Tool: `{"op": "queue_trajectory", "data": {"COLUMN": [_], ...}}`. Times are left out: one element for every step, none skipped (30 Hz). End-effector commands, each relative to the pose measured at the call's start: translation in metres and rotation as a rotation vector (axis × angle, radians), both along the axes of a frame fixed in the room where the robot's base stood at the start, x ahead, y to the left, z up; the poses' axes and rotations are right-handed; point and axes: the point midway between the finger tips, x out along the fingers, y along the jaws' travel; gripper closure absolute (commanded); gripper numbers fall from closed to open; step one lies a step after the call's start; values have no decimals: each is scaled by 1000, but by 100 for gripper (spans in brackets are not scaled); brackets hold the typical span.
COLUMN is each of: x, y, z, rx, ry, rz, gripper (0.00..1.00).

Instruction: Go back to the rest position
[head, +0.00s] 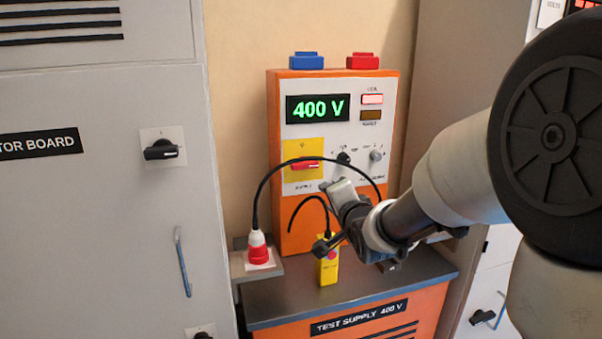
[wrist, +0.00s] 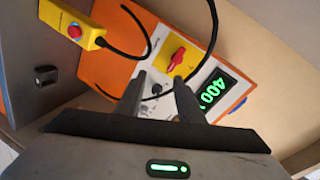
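My arm reaches in from the right in the head view. My gripper (head: 326,187) is in front of the lower panel of the orange test supply (head: 290,225), just below its red rotary switch (head: 306,165) on a yellow plate. In the wrist view the two fingers of my gripper (wrist: 161,80) stand apart with nothing between them. They point toward the panel, and the red switch (wrist: 177,59) shows just past the fingertips. I cannot tell the exact gap to the panel. The display (head: 318,107) reads 400 V in green.
A yellow pendant (head: 328,270) with a red button stands on the grey bench top (head: 285,305) below my wrist. A red plug (head: 258,252) with a looping black cable is at left. A grey cabinet (head: 90,230) stands at left. Blue (head: 307,61) and red (head: 363,61) blocks top the supply.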

Motion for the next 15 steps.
{"op": "queue_trajectory", "data": {"x": [-22,-36,-57,-74,-92,-116,-133,-150,-172,-187,-202,-220,-234,-246,-262], "y": [-7,-14,-21,-28,-33,-39,-43,-46,-50,-52,-53,-54,-55,-55,-55], "z": [10,10,11,10,9,7,6,4,1,-1,-3,-5,-8,-10,-12], "rx": [-137,-223,-335,-411,-484,-569,-625,-673,-730,-767,-797,-836,-861,-882,-908], "ry": [41,80,136,181,224,280,321,358,404,434,463,495,517,536,560], "rz": [-2,-1,7,18,35,61,85,112,148,179,209,250,282,315,356], "gripper": [66,66,66,66,66,66,66,66,66,66,66,66,66,66,66]}}
